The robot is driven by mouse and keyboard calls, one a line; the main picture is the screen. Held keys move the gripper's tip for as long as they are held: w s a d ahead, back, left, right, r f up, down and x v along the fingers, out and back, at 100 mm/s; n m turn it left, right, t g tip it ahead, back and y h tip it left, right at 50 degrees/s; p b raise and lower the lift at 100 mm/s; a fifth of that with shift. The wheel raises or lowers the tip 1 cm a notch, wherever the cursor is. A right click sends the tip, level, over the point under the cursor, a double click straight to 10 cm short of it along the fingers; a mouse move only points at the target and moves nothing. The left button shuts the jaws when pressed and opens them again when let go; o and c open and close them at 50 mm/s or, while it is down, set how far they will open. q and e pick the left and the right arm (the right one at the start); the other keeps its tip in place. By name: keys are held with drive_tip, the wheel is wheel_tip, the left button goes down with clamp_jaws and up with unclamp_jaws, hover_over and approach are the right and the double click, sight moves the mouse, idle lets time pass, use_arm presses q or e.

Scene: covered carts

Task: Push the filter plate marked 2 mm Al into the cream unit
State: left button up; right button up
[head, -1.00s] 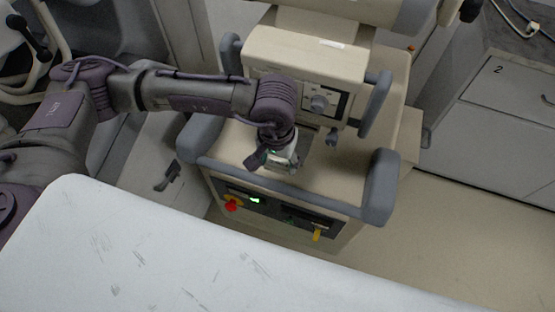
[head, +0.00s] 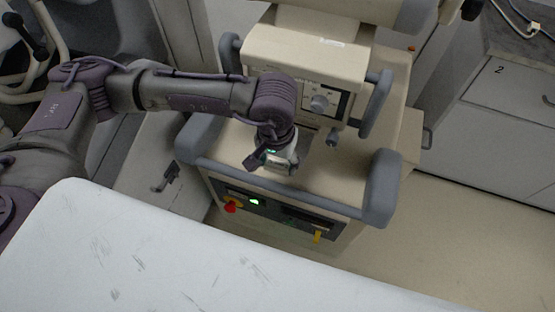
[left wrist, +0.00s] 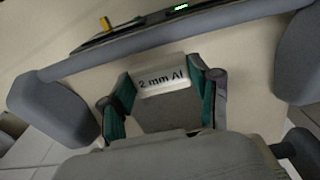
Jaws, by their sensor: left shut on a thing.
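The cream unit (head: 303,50) stands at the upper middle of the head view, with a grey knob on its front face. The filter plate marked 2 mm Al (left wrist: 162,84) shows in the left wrist view as a light strip with a grey area below it. My left gripper (left wrist: 162,100) is shut on this plate, with a green-lined finger at each side. In the head view my left gripper (head: 282,164) is over the cart's top in front of the unit. The plate is hardly visible there. My right gripper is not in view.
The cream cart (head: 345,175) has a thick grey bumper rail (head: 380,188) around its front. A control panel (head: 280,212) with a red knob and yellow key is below. A white scratched surface (head: 170,250) fills the lower left. Cabinets (head: 510,90) stand at right.

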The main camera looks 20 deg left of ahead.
use_arm(q)
drive_tip(key=shift+b, duration=0.5)
idle(0.7)
drive_tip(key=shift+b, duration=0.5)
drive_tip(key=shift+w+d+b, duration=0.1)
drive_tip(key=shift+w+b, duration=1.45)
drive_tip(key=shift+w, duration=1.3)
drive_tip(key=shift+w, duration=0.3)
drive_tip(key=shift+w, duration=0.1)
drive_tip(key=shift+w+b, duration=0.2)
drive_tip(key=shift+b, duration=0.2)
drive_tip(key=shift+w, duration=0.4)
